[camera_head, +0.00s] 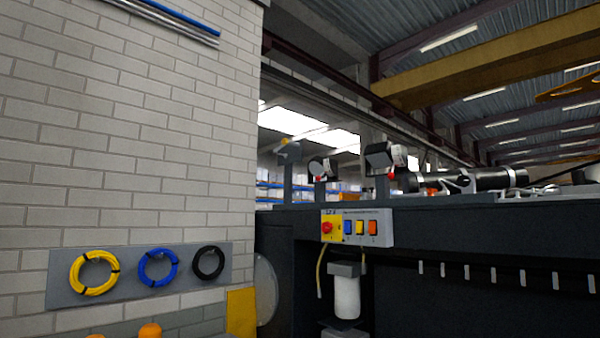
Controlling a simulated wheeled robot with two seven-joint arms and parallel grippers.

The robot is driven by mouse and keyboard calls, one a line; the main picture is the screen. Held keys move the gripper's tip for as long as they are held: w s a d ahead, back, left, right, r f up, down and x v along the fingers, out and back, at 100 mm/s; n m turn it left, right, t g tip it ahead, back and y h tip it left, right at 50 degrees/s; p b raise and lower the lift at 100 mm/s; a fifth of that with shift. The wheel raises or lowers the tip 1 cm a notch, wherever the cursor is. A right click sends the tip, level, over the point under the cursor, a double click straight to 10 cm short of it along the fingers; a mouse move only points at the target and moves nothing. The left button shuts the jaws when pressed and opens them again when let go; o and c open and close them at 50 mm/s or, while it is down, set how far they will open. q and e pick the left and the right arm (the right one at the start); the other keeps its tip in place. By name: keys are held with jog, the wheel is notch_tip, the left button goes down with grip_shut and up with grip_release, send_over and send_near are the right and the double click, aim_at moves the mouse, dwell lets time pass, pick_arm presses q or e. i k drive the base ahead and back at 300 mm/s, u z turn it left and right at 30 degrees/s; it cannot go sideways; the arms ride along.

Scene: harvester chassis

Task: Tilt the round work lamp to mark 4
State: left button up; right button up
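The round work lamp (316,168) appears to be the small dark-headed lamp on a grey post on top of the dark chassis (450,225). It has a pale part on its right side and a red part below. Its mark numbers are too small to read, so I cannot tell its tilt setting. A second lamp with a boxy dark head (377,156) stands to its right, also with a pale part and a red part. Neither of my grippers shows in this view.
A control box (384,228) with a red knob and coloured switches is on the chassis front. A white canister (346,296) hangs below. A brick wall (130,150) with yellow, blue and black coils fills the left. Two orange rounded things (150,330) show at the bottom edge.

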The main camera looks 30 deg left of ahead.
aim_at(315, 166)
jog(key=u, duration=1.2)
jog(key=i, duration=0.75)
jog(key=u, duration=0.5)
jog(key=i, duration=0.85)
jog(key=z, duration=0.2)
